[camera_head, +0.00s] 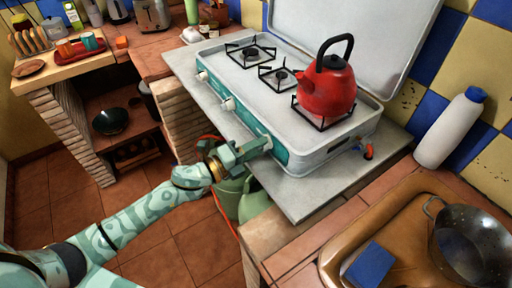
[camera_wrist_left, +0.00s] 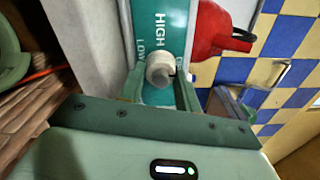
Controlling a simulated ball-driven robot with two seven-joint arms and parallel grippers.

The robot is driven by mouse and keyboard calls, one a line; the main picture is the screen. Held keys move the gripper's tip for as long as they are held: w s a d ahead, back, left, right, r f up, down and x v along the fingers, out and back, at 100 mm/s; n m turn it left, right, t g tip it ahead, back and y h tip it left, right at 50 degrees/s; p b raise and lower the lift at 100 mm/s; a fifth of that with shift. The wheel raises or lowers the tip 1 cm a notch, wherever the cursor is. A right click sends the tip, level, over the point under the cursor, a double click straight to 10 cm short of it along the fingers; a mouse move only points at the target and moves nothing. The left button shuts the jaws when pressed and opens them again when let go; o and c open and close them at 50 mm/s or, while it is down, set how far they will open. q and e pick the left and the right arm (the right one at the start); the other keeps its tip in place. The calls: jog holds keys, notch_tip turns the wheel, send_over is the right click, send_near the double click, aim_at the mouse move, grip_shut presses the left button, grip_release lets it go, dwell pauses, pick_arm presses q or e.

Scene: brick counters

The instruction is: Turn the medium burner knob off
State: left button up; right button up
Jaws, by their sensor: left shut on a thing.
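The camping stove (camera_head: 225,72) has a teal front panel with white knobs along it. My left gripper (camera_head: 258,147) is at the knob on the near right end of the panel. In the left wrist view that white knob (camera_wrist_left: 159,66) sits between the two green fingers of my left gripper (camera_wrist_left: 160,88), which is shut on it. The panel beside it reads HIGH and LOW; other lettering is partly hidden. Two other knobs, the middle knob (camera_head: 228,104) and the far knob (camera_head: 202,76), are free. My right gripper is not in view.
A red kettle (camera_head: 328,88) stands on the near right burner. The open lid (camera_head: 345,35) rises behind. A white bottle (camera_head: 448,130) and a metal pan (camera_head: 475,245) are at the right. A green watering can (camera_head: 256,203) is below my gripper.

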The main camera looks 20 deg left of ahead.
pick_arm(q)
jog(key=shift+f, duration=0.15)
jog(key=o, duration=1)
